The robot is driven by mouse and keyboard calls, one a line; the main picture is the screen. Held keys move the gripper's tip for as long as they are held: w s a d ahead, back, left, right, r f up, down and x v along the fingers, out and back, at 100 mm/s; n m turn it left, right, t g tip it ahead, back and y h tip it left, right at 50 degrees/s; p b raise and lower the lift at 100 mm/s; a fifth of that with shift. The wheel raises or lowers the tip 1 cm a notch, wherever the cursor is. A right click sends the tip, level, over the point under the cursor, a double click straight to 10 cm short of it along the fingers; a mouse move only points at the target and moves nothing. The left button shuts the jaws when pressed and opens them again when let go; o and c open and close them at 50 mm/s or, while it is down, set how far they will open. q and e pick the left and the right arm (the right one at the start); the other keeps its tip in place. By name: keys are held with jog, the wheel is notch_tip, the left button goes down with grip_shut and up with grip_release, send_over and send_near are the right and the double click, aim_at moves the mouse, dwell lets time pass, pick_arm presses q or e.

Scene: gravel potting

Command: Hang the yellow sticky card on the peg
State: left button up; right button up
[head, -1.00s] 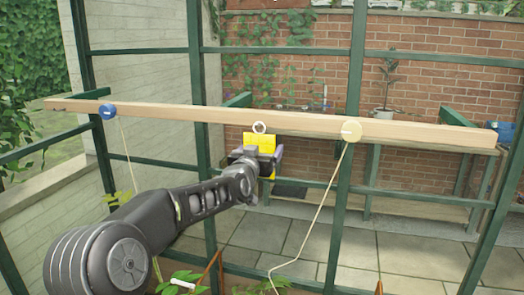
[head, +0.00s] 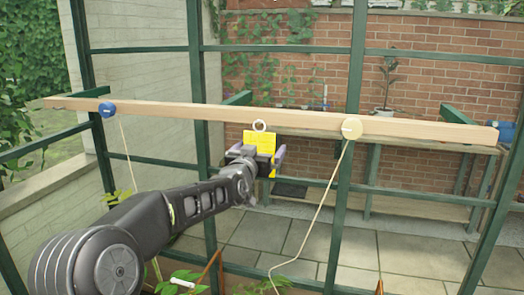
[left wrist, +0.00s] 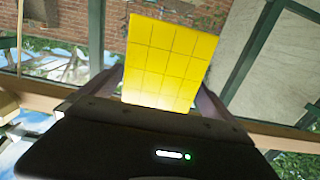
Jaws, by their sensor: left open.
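The yellow sticky card (head: 262,141) is upright in front of the wooden beam (head: 400,129), with a white ring (head: 259,126) at its top edge. The ring lies against the front of the beam; I cannot make out the peg, or tell whether the ring is around it. My left gripper (head: 259,152) is open, its fingers on either side of the card's lower part. In the left wrist view the gridded card (left wrist: 170,62) stands between the spread fingers, and its lower edge is hidden by the gripper body. My right gripper is out of view.
A blue knob (head: 107,110) and a cream knob (head: 352,128) sit on the beam, each with a cord hanging down. Green frame posts (head: 357,60) stand behind. A bench (head: 420,192) and potted plant (head: 388,85) are farther back. Leaves show below.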

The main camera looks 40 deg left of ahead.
pick_arm(q)
jog(key=b+v, duration=0.2)
jog(key=v, duration=0.4)
dwell(0.5)
